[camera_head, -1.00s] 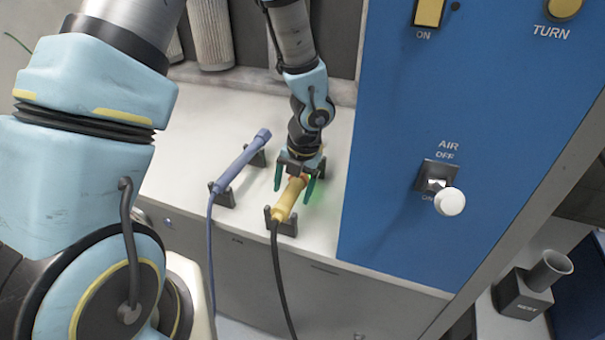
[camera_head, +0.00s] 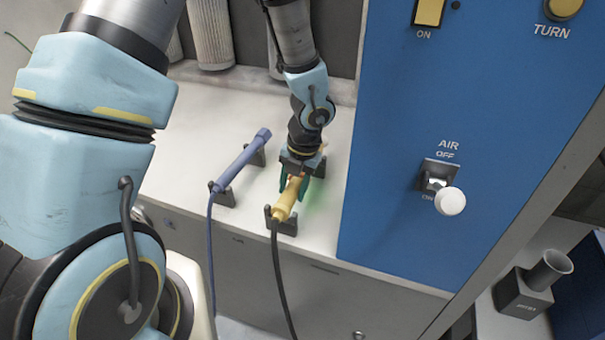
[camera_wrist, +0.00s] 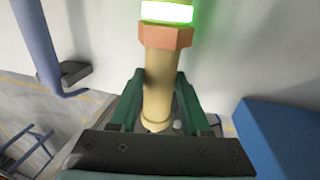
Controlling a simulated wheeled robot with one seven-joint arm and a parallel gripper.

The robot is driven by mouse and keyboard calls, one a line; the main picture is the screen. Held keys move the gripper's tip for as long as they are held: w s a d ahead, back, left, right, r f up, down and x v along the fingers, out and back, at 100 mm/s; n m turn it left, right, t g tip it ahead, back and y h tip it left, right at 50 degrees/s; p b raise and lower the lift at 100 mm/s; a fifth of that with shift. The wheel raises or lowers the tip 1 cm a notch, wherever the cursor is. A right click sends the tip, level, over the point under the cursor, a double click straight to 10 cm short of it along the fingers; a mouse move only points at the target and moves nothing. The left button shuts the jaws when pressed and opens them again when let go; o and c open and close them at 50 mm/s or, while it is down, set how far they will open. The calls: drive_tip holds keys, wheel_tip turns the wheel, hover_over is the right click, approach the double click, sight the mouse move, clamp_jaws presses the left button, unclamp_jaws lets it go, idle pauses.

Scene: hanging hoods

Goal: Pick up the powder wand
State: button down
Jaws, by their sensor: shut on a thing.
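A yellow wand (camera_head: 286,198) with a black cable lies on a dark cradle (camera_head: 281,222) on the white counter. It also shows in the wrist view (camera_wrist: 158,85), with an orange-brown collar and a glowing green ring at the top of the picture. My gripper (camera_head: 296,185) is above the wand, with its green fingers shut on the wand's body, one on each side. A blue-violet wand (camera_head: 241,162) lies on its own cradle to the left, apart from my gripper. Neither wand is labelled, so I cannot tell which is the powder wand by name.
A blue panel (camera_head: 400,110) with an AIR switch (camera_head: 445,195) rises close to the right of my gripper. Pale cylindrical filters (camera_head: 208,35) hang behind the counter. A grey holder with a cup (camera_head: 533,285) is at the lower right. Cables hang over the counter's front edge.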

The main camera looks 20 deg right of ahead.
wheel_tip(320, 180, up, 10)
drive_tip(key=shift+f, duration=0.1)
drive_tip(key=shift+r+p, duration=2.65)
drive_tip(key=shift+p, duration=0.35)
